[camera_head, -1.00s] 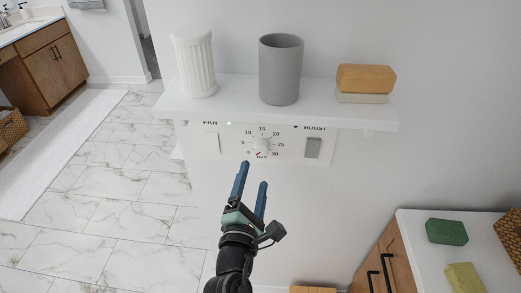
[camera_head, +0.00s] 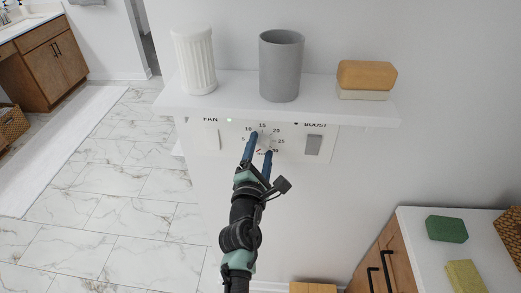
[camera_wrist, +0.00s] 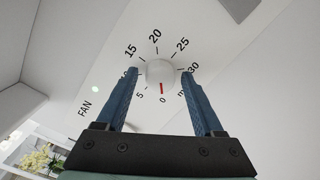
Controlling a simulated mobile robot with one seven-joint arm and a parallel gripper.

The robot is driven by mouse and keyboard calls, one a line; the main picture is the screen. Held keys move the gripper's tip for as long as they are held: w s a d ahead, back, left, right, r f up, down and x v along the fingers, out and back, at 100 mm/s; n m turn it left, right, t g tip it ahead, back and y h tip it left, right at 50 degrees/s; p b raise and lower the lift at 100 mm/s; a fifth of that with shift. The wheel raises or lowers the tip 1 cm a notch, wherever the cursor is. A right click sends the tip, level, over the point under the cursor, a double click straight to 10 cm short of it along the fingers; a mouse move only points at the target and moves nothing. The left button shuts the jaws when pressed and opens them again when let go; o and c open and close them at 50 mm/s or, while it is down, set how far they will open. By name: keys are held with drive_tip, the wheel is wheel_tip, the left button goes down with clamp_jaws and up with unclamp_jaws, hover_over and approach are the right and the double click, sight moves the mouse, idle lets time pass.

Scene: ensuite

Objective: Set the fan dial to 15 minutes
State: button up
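The fan dial is a round white knob (camera_wrist: 160,71) on the white wall panel (camera_head: 225,143). Its red pointer (camera_wrist: 162,88) points at 0 in the wrist view. The numbers run round it, with the 15 mark (camera_wrist: 131,51) at the upper left in that view. My gripper (camera_head: 261,145) is at the panel, and its blue fingers partly cover the dial in the head view. In the wrist view my gripper (camera_wrist: 159,72) is open, with one fingertip on each side of the knob. A small gap shows between each finger and the knob.
A white shelf (camera_head: 225,103) juts out just above the panel. The boost switch (camera_head: 313,145) is right of the dial. A green light (camera_wrist: 95,88) glows near FAN.

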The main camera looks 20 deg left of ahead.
clamp_jaws()
drive_tip(key=shift+m, duration=0.3)
